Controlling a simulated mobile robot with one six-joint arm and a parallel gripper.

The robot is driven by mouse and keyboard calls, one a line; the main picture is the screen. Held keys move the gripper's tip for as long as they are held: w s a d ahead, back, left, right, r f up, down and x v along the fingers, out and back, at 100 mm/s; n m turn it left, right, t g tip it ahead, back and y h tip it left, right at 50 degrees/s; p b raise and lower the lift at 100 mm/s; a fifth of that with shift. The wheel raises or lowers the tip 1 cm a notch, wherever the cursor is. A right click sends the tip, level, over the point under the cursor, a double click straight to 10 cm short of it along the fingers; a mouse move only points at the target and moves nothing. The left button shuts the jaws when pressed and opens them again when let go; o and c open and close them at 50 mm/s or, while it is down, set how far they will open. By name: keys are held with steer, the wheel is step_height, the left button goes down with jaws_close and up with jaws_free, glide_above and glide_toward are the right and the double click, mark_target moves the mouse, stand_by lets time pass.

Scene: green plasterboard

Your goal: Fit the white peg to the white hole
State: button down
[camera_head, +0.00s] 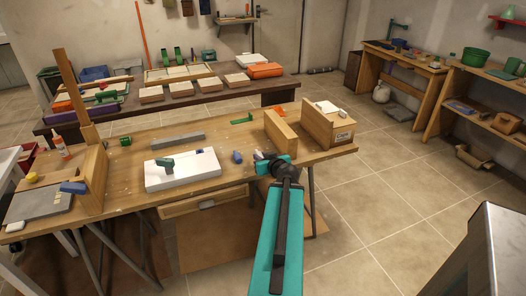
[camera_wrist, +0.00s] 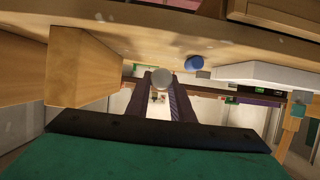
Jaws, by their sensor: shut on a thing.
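My gripper (camera_head: 267,160) is at the front edge of the workbench, right of the white board. In the head view the peg shows only as a small pale bit (camera_head: 258,155) by the gripper tip. The white board (camera_head: 185,177) lies flat on the bench, with a green piece (camera_head: 167,163) on it and a small dark blue spot (camera_head: 200,151) near its far edge. I cannot make out which hole is white.
A blue peg (camera_head: 237,157) stands between board and gripper; it also shows in the wrist view (camera_wrist: 194,62). Wooden blocks (camera_head: 281,131) and (camera_head: 330,125) stand to the right. A grey bar (camera_head: 178,139) lies behind the board.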

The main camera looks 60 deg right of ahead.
steer(key=shift+s+a+r+p, duration=0.35)
steer(key=shift+a+p, duration=0.15)
steer(key=shift+p, duration=1.65)
steer(key=shift+s+a+p, duration=0.15)
steer(key=shift+p, duration=0.7)
steer(key=s+a+p, duration=0.1)
steer(key=p, duration=0.2)
steer(key=a+p, duration=0.1)
steer(key=p, duration=0.3)
steer(key=s+a+p, duration=0.1)
steer(key=a+p, duration=0.1)
steer(key=p, duration=0.1)
steer(key=shift+s+f, duration=0.15)
steer(key=shift+s, duration=0.2)
steer(key=shift+p, duration=0.4)
